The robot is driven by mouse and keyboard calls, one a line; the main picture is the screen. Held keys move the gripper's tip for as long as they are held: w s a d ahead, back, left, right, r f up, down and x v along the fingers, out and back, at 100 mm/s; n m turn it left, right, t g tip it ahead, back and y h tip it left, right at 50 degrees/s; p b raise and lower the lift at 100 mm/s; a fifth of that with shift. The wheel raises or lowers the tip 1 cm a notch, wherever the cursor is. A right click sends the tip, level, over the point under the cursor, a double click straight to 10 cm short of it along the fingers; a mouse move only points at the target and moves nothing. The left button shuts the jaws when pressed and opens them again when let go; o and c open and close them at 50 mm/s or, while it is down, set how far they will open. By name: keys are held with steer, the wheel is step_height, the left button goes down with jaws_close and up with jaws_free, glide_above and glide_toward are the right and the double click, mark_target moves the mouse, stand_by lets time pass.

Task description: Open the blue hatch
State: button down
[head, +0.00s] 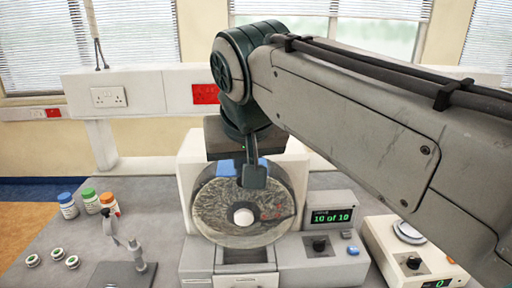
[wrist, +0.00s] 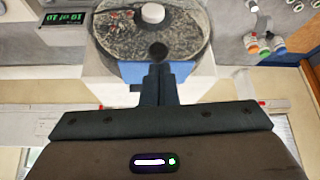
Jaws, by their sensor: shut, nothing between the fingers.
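The blue hatch (head: 225,168) is a small blue panel at the back rim of the round grey disc on the white machine. In the wrist view the blue hatch (wrist: 132,71) shows on both sides of the fingers, which hide its middle. My gripper (head: 255,182) is shut and empty, pointing down in front of the hatch from the head camera. In the wrist view my gripper (wrist: 159,68) ends near a dark round hole in the disc. I cannot tell whether the fingers touch the hatch, or whether it is open.
The speckled disc (head: 220,205) has a white centre knob (head: 243,217). A display (head: 331,217) reading "10 of 10" stands to its right. A balance (head: 408,250) is at the far right. Capped bottles (head: 90,201), small round pieces (head: 58,254) and a stand (head: 135,255) are at left.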

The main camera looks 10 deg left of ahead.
steer(key=shift+r, duration=0.1)
steer(key=w+r+p, duration=0.1)
steer(key=r, duration=0.1)
steer(key=w+a+r+p, duration=0.1)
steer(key=p, duration=0.1)
steer(key=shift+w+r, duration=0.2)
steer(key=shift+r, duration=0.2)
steer(key=v, duration=0.8)
steer(key=w+d+f+m+g+h, duration=0.1)
steer(key=w+d+f+m+h, duration=0.1)
steer(key=d+f, duration=1.35)
steer(key=s+d+f+m, duration=0.1)
steer(key=s+d+f, duration=0.1)
steer(key=f, duration=0.3)
steer(key=s+d+f, duration=0.2)
steer(key=d+f, duration=0.2)
steer(key=f, duration=0.1)
steer(key=s+d+f+m+g, duration=0.1)
steer(key=s+d+f, duration=0.2)
steer(key=f, duration=0.2)
steer(key=shift+d+m+b, duration=0.15)
steer(key=shift+m+b, duration=0.15)
steer(key=shift+b, duration=0.1)
